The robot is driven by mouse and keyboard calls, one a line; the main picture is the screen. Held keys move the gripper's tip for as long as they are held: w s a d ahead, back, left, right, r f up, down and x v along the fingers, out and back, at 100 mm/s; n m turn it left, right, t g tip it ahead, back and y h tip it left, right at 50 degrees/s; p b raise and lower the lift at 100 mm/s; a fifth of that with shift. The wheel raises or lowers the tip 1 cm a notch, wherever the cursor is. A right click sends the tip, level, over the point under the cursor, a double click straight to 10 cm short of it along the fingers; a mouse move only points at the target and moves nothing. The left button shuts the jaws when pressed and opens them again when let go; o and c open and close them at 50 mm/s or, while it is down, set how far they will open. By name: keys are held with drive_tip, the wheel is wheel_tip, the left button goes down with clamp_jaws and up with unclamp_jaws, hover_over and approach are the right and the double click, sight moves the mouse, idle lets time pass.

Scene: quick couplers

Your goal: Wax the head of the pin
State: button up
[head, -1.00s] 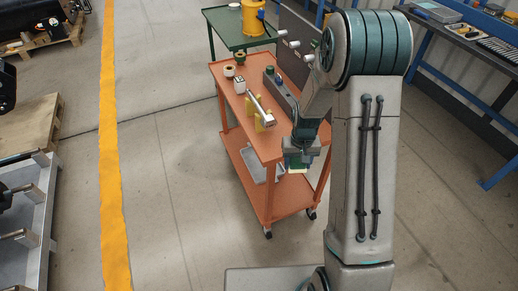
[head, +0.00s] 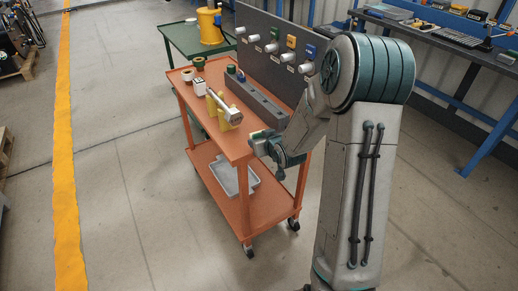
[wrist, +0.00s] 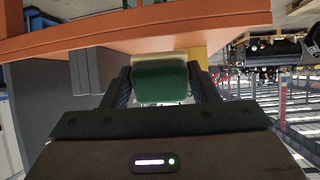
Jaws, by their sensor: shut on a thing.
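The silver pin (head: 217,103) lies on yellow supports (head: 229,122) on the orange cart's top, its thick head (head: 235,116) toward the near end. My gripper (head: 262,138) is at the near right end of the cart top, to the right of the pin head and apart from it. In the wrist view my gripper (wrist: 161,85) is shut on a block with a green body (wrist: 161,83) and a pale, cream-coloured far face (wrist: 160,58). A yellow piece shows just behind the block. The pin itself cannot be made out in the wrist view.
The orange cart (head: 222,147) also bears a long grey block (head: 257,103), a white box (head: 199,86) and tape-like rolls (head: 187,74). A grey panel with several couplers (head: 271,47) stands behind. A grey tray (head: 233,176) sits on the lower shelf.

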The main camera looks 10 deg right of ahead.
sight(241, 119)
drive_tip(key=t+b, duration=0.1)
drive_tip(key=b, duration=0.1)
drive_tip(key=t+y+b, duration=0.1)
drive_tip(key=shift+w+f+n+b, duration=0.25)
drive_tip(key=shift+f+n+b, duration=0.05)
drive_tip(key=shift+f+b, duration=0.05)
drive_tip(key=shift+a+r+t+y+b, duration=0.25)
drive_tip(key=shift+t+y+b, duration=0.25)
drive_tip(key=shift+t+b, duration=0.35)
drive_tip(key=shift+s+a+r+n+t+y+b, duration=0.15)
drive_tip(key=shift+s+r+n+t+y+b, duration=0.15)
drive_tip(key=shift+r+n+t+y+b, duration=0.65)
drive_tip(key=shift+s+a+r+m+b, duration=0.25)
drive_tip(key=shift+r+m+b, duration=0.1)
drive_tip(key=shift+b, duration=0.35)
drive_tip(key=shift+x, duration=2.75)
drive_tip(key=shift+w, duration=0.2)
drive_tip(key=shift+x, duration=0.95)
drive_tip(key=shift+f, duration=0.1)
